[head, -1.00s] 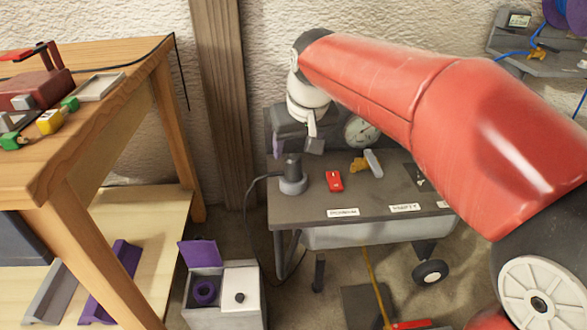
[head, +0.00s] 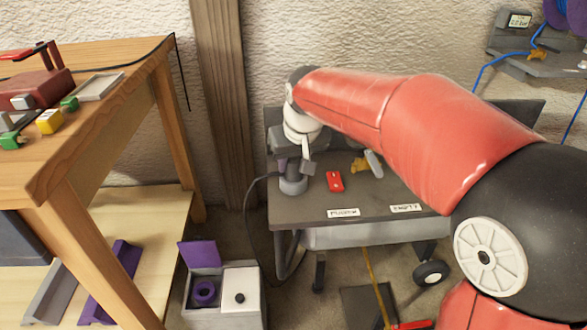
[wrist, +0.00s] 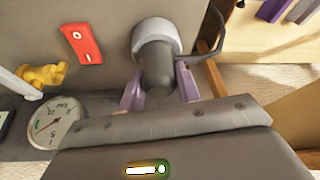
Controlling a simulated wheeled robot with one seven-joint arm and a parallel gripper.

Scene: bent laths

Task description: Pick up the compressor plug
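The compressor plug (wrist: 157,66) is a dark grey cylinder with a cable. It stands in a light grey round socket (wrist: 152,34) on the compressor's top; in the head view the socket (head: 293,187) is at the left end of the top. My gripper (wrist: 160,92) has its purple fingers on either side of the plug's upper part in the wrist view. The fingers look apart, with the plug between them, and no firm grip shows. In the head view my gripper (head: 287,164) hides the plug's upper part.
The compressor top (head: 310,206) also carries a red switch (head: 335,181) and a yellow valve with a grey handle (head: 360,164). A gauge (wrist: 55,123) stands close to my gripper. A wooden table (head: 120,60) is on the left, and a grey bin (head: 222,295) is on the floor.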

